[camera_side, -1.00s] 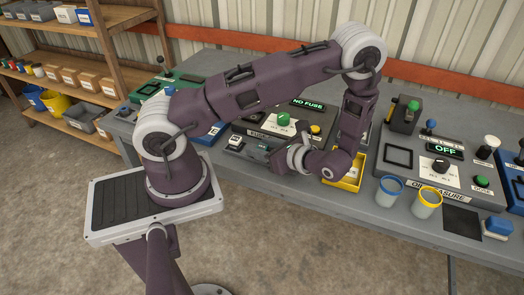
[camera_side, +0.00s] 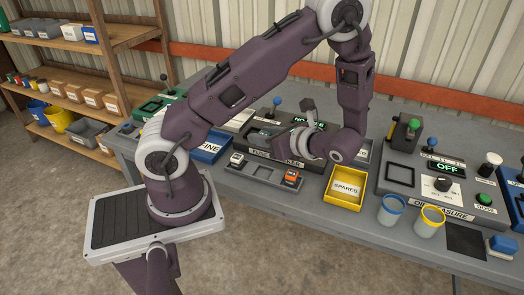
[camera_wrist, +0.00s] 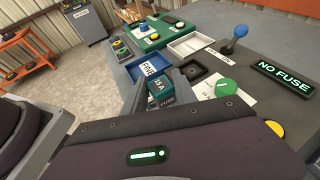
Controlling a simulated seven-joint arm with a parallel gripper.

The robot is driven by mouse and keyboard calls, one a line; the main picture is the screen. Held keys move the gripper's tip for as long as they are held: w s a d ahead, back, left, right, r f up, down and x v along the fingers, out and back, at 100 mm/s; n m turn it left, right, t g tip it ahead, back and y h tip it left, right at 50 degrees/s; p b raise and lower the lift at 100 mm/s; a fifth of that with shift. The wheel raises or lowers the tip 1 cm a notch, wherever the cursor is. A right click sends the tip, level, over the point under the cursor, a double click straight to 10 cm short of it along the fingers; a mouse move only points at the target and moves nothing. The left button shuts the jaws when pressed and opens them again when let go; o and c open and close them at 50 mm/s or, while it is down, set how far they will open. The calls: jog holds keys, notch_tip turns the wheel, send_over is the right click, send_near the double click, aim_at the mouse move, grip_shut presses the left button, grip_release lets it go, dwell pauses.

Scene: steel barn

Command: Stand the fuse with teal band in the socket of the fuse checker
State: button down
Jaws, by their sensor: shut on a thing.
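In the side view my gripper (camera_side: 288,143) is over the front of the checker, and my wrist hides the fuse. I cannot tell how high the fuse is.
A fuse rack (camera_side: 264,174) in front holds a white fuse (camera_side: 236,158) and an orange fuse (camera_side: 291,177). The checker has a green knob (camera_wrist: 222,88) and a blue-topped lever (camera_wrist: 238,34). A yellow SPARES tray (camera_side: 345,187) and a blue FINE tray (camera_side: 209,148) stand nearby.

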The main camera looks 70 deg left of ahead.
aim_at(255, 127)
jog(key=w+a+r+m+t+y, duration=0.1)
jog(key=a+r+m+t, duration=0.1)
jog(key=a, duration=0.5)
jog(key=w+a+r+m+t, duration=0.1)
jog(key=a+r, duration=0.1)
jog(key=a, duration=0.5)
jog(key=f+n+g, duration=0.1)
jog(key=f, duration=0.2)
jog(key=f+n+g, duration=0.1)
jog(key=f, duration=0.3)
jog(key=f+h, duration=0.1)
jog(key=f, duration=0.2)
jog(key=shift+w+d+f+n+g, duration=0.2)
jog(key=shift+w+d+n+g, duration=0.05)
jog(key=shift+n+g, duration=0.15)
jog(key=shift+f, duration=0.1)
